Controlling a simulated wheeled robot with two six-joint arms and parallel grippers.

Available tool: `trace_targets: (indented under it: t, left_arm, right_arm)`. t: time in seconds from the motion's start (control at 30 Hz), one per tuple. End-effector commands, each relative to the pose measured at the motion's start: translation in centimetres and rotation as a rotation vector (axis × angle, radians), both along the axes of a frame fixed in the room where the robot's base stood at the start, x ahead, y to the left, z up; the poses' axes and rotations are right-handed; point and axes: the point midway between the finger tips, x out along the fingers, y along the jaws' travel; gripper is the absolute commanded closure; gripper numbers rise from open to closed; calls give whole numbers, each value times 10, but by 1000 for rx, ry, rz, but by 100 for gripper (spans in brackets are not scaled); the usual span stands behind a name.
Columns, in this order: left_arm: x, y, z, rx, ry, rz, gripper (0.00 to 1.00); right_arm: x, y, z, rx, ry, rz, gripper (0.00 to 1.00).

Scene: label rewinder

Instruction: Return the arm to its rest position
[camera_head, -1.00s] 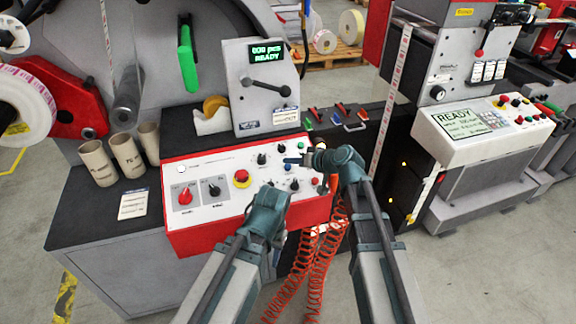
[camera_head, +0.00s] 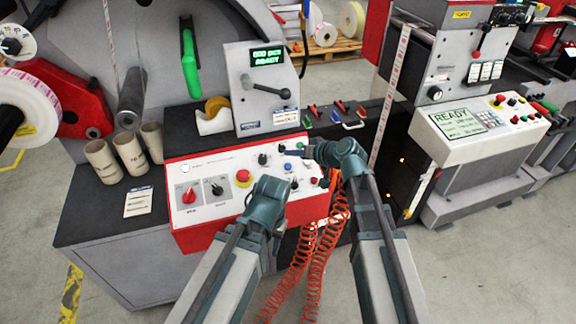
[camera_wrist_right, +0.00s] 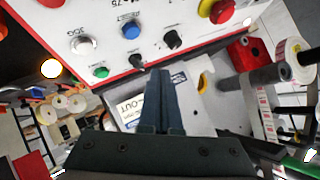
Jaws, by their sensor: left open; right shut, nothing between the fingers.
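My right gripper (camera_head: 296,153) reaches in from the right over the upper right part of the red-edged control panel (camera_head: 215,170). In the right wrist view its fingers (camera_wrist_right: 159,88) are shut together with nothing between them. The panel's knobs and buttons show just beyond them; I cannot tell whether the fingertips touch the panel. My left gripper (camera_head: 269,187) is open, lower, in front of the panel's right half, and it hides part of the panel. Its fingers are hard to make out.
A grey counter box (camera_head: 262,110) with a lever stands behind the panel. Cardboard cores (camera_head: 130,155) stand at left. Coiled red hoses (camera_head: 312,255) hang by the arms. A second machine's console (camera_head: 480,130) is at right. Open floor (camera_head: 490,260) lies at front right.

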Motion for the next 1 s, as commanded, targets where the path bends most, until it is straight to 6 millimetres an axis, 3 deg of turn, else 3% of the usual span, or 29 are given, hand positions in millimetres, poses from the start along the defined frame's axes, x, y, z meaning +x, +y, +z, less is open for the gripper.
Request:
trace_targets:
  t: [0.37, 0.47, 0.63, 0.8, 0.9, 1.0]
  left_arm:
    - [0, 0, 1, 0, 0, 0, 54]
    - [0, 0, 3, 0, 0, 0, 54]
    - [0, 0, 8, 0, 0, 0, 54]
    - [0, 0, 12, 0, 0, 0, 54]
    - [0, 0, 13, 0, 0, 0, 54]
    - [0, 0, 14, 0, 0, 0, 54]
  right_arm:
    - [-7, 3, -3, -16, 14, 13, 100]
    - [-36, 15, -19, -85, 85, 67, 100]
    - [-129, 21, -67, -356, 330, 174, 100]
    - [-206, -10, -91, -651, 548, 165, 100]
    - [-234, -30, -94, -780, 628, 127, 100]
    - [-249, -44, -93, -860, 672, 92, 100]
